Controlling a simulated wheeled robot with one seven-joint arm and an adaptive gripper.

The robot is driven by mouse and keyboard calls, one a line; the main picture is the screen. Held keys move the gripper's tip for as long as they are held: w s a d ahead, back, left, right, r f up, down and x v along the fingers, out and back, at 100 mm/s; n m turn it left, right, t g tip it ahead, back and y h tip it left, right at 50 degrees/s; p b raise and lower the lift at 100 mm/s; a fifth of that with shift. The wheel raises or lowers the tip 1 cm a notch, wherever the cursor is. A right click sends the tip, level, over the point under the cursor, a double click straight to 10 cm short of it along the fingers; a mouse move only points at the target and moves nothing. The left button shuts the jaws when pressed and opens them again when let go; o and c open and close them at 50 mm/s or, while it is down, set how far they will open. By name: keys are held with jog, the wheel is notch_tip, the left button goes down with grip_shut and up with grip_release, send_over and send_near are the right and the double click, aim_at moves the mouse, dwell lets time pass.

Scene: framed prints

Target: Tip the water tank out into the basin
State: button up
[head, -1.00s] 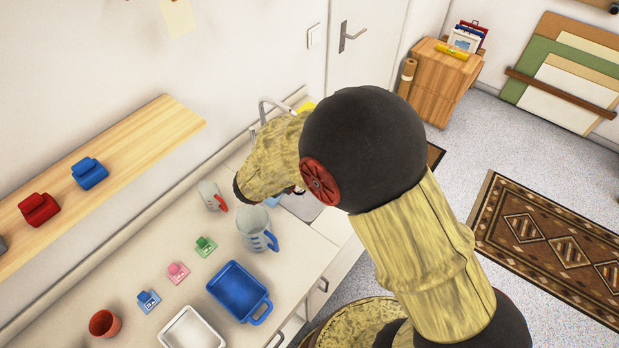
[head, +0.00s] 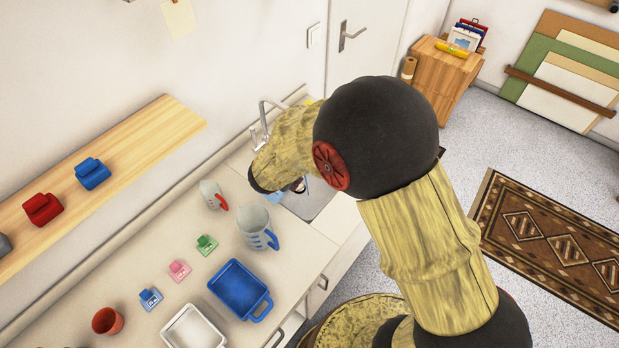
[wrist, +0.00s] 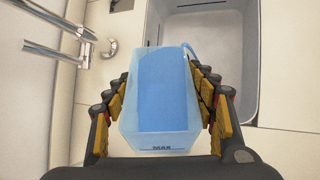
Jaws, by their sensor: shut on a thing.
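In the wrist view my gripper (wrist: 163,105) is shut on the water tank (wrist: 135,138), a translucent light-blue box with its open top toward the camera. Blue water shows inside it, and dark marks are on its near side. A thin light-blue curved piece shows at its far right corner. The basin (wrist: 210,65) is a grey sink just beyond the tank, to the upper right. The tank is at the basin's near edge and overlaps it in the picture; I cannot tell its height.
A chrome faucet (wrist: 62,55) stands left of the basin. On the counter are a clear jug with a blue handle (head: 256,226), a smaller jug with a red handle (head: 211,194), a blue tray (head: 238,287), a white tray (head: 192,329) and a terracotta pot (head: 107,321).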

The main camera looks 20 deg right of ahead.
jog(key=shift+w+d+f+m+g+y+p, duration=0.25)
jog(key=shift+d+y+p, duration=0.2)
jog(key=shift+y+p, duration=0.35)
jog(key=shift+w+d+f+m+g+y+p, duration=0.15)
jog(key=shift+d+f+g+y+p, duration=0.2)
jog(key=shift+y+p, duration=0.4)
dwell(1.6)
jog(key=shift+w+d+r+m+g+y+p, duration=0.2)
jog(key=shift+d+r+y+p, duration=0.4)
jog(key=shift+p, duration=0.7)
jog(key=shift+w+d+r+m+g+y+p, duration=0.1)
jog(key=shift+d+r+m+g+y+p, duration=0.2)
jog(key=shift+y+p, duration=0.8)
dwell(0.5)
jog(key=shift+w+d+r+y+p, duration=0.2)
jog(key=shift+d+p, duration=0.35)
jog(key=shift+p, duration=0.55)
jog(key=shift+w+d+f+y+p, duration=0.1)
jog(key=shift+d+y+p, duration=0.15)
jog(key=shift+d+p, duration=0.6)
jog(key=shift+m+y+p, duration=0.3)
jog(key=shift+y+p, duration=0.1)
jog(key=shift+p, duration=0.75)
